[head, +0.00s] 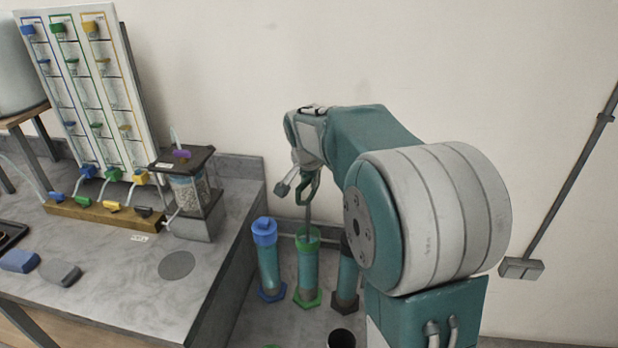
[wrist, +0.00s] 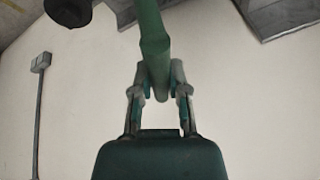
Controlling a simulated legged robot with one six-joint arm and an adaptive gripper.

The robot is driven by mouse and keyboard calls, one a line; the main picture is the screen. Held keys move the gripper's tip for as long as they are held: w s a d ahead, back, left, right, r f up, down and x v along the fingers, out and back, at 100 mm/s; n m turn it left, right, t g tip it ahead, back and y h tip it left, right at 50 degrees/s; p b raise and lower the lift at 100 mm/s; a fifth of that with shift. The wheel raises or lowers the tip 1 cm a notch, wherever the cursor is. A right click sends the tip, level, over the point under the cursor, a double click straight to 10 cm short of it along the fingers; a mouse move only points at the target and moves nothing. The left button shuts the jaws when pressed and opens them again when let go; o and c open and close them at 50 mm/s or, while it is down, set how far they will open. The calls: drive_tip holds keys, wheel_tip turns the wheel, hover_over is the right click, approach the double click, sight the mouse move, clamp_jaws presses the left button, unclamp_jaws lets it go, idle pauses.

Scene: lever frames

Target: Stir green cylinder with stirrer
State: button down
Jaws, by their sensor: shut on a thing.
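My gripper (head: 298,183) is above the green cylinder (head: 308,268) in the head view. It is shut on the green handle of the stirrer (head: 313,188). The stirrer's thin shaft runs down to the cylinder's open green top, and its lower end is hidden there. The green cylinder stands upright on a green six-sided foot. In the wrist view, my gripper (wrist: 159,85) has its two fingers on either side of the green stirrer (wrist: 153,45), which runs up out of the picture. The cylinder cannot be made out in the wrist view.
A blue-capped cylinder (head: 267,260) stands close on the left, and a black-footed cylinder (head: 346,278) close on the right, partly behind my arm. A dark cup (head: 341,339) is in front. A grey bench (head: 130,280) with a valve board (head: 82,90) fills the left.

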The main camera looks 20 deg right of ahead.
sight(309, 199)
drive_tip(key=shift+f, duration=3.45)
drive_tip(key=shift+r, duration=3.75)
drive_tip(key=shift+r, duration=2.95)
